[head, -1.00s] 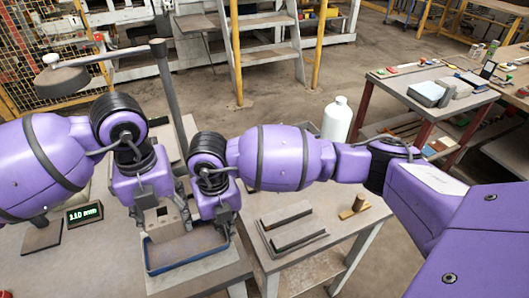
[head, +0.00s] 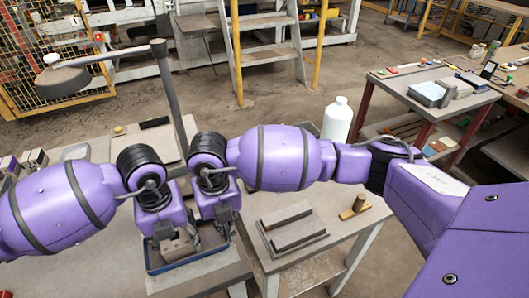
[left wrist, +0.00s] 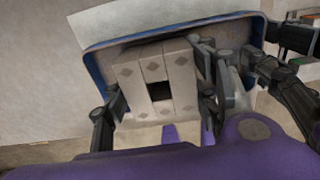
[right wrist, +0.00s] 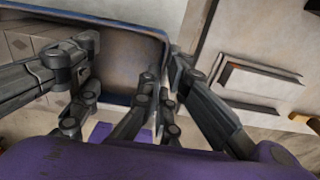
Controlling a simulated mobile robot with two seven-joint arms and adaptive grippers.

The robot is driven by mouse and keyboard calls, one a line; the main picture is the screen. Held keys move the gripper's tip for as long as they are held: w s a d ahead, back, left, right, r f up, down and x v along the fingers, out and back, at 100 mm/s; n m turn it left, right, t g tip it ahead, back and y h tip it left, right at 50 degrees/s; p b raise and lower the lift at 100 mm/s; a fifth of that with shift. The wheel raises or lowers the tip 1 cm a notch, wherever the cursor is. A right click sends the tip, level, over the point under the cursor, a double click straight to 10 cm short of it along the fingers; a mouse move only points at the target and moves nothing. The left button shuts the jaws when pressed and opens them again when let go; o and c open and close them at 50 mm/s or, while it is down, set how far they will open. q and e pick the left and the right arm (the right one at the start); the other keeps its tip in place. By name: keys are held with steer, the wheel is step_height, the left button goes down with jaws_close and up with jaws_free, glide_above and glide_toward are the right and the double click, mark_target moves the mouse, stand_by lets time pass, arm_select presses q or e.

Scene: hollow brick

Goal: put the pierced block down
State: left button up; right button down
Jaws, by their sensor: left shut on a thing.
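The pierced block (head: 176,248) is grey-brown, with a dark square hole; its holed face shows in the left wrist view (left wrist: 182,81). My left gripper (head: 172,236) is shut on it, one finger on each side. The block is at the blue-rimmed tray (head: 205,262), within its outline in the head view. Whether it touches the tray floor I cannot tell. My right gripper (right wrist: 162,78) is at the tray's right side. Its fingers look close together near the rim, but whether they are shut is unclear. It holds no part of the block that I can see.
Right of the tray, a stepped grey block (head: 291,226) and a small wooden cylinder on a base (head: 355,208) stand on a table. A white bottle (head: 337,119) stands behind. A lamp-like post (head: 170,95) rises behind my arms.

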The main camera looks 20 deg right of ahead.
arm_select(q)
steer(key=shift+f, duration=0.1)
arm_select(e)
steer(key=shift+w+r, duration=0.1)
steer(key=shift+r, duration=0.05)
arm_select(q)
steer(key=o, duration=1.4)
step_height(320, 180, up, 12)
arm_select(e)
steer(key=c, duration=1.9)
jaws_free()
steer(key=shift+o, duration=0.2)
